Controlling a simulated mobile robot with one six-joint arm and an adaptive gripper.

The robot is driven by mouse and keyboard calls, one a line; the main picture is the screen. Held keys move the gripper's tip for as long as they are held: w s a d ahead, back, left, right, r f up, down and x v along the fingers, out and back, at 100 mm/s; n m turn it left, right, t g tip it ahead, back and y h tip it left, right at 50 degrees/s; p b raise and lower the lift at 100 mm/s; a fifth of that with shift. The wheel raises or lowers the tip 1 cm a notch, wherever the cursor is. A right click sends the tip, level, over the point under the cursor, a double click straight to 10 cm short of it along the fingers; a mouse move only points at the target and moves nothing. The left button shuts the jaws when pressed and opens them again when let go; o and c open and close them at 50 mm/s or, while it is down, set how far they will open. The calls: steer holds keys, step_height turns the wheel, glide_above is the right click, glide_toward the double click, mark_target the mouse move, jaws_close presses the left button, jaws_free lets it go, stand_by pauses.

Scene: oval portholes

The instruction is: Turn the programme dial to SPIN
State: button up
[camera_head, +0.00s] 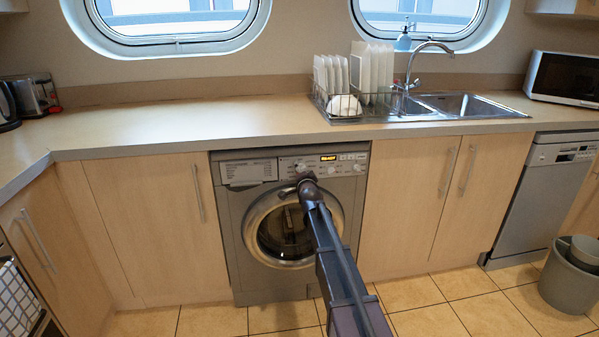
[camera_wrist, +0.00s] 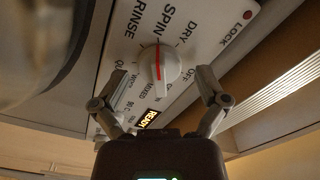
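The programme dial (camera_wrist: 158,66) is a round white knob with a red line on its grip bar. The line runs nearly upright in the wrist view, its upper end near the SPIN label (camera_wrist: 169,22); which end is the pointer I cannot tell. RINSE, DRY and OFF are also printed around it. My gripper (camera_wrist: 161,78) is open, one finger on each side of the dial, with visible gaps. In the head view my gripper (camera_head: 306,183) is in front of the washing machine (camera_head: 240,235), near its control panel, and contact is unclear.
A lit READY display (camera_wrist: 148,119) is beside the dial, and a red LOCK light (camera_wrist: 247,15) is on the panel. The worktop (camera_head: 180,124) overhangs the machine. Cupboard doors (camera_head: 150,225) flank it. The tiled floor is clear in front.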

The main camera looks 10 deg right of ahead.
steer(key=s, duration=1.1)
steer(key=shift+s, duration=0.35)
steer(key=s+a+f+n+g, duration=0.1)
steer(key=s+f+n+g, duration=0.7)
steer(key=s+f, duration=0.6)
steer(key=s+f+n+g, duration=0.2)
steer(key=s+g, duration=0.3)
steer(key=s, duration=0.5)
steer(key=s+f+n+g, duration=0.2)
steer(key=s+g, duration=0.3)
steer(key=s, duration=0.5)
step_height(320, 180, up, 33)
steer(key=p, duration=3.3)
steer(key=shift+w+d, duration=0.2)
steer(key=shift+w, duration=0.15)
steer(key=shift+f, duration=0.15)
